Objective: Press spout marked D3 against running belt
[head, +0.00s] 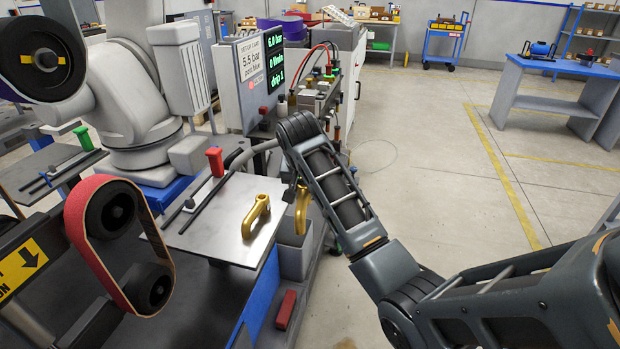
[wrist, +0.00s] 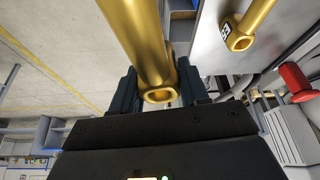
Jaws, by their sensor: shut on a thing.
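My gripper (wrist: 158,88) is shut on a brass spout (wrist: 140,40), whose open round end shows between the fingers in the wrist view. In the head view the held spout (head: 302,211) hangs just right of the metal tray's edge, with my fingers mostly hidden behind my arm. No mark is readable on it. A second brass spout (head: 256,215) lies on the tray (head: 222,240); it also shows in the wrist view (wrist: 241,40) with a small label too small to read surely. A red-orange belt (head: 112,262) runs over two black wheels at the left, well apart from my gripper.
A display panel (head: 264,75) and a valve bench (head: 318,95) stand behind. A white robot arm (head: 140,110) stands back left. A red block (head: 286,310) lies below the tray. Open floor lies to the right.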

